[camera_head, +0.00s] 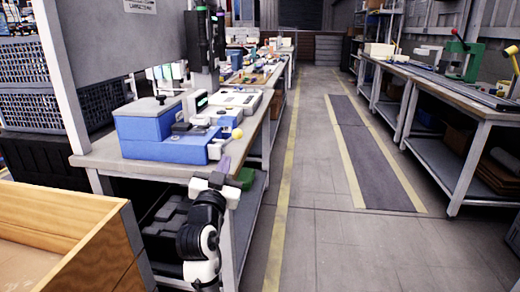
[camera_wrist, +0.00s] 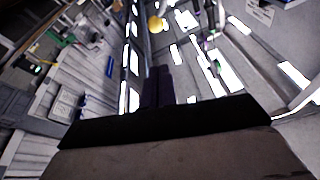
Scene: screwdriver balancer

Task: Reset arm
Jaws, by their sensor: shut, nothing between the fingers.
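My arm is folded upward at the bottom middle of the head view, beside the near end of the left workbench. My gripper (camera_head: 223,163) is at its top, just in front of the bench edge and below a yellow ball knob (camera_head: 237,133). In the wrist view the dark fingers of my gripper (camera_wrist: 157,75) lie side by side, shut with nothing between them. They point up toward the ceiling lights. The yellow knob also shows in the wrist view (camera_wrist: 155,23), beyond the fingertips. A blue machine (camera_head: 155,128) stands on the bench behind my gripper.
A wooden crate (camera_head: 95,255) stands at the lower left. Dark bins lie on the left workbench's (camera_head: 150,165) lower shelf. A right workbench (camera_head: 455,95) holds a green press (camera_head: 460,58). The aisle floor (camera_head: 315,215) between the benches is clear.

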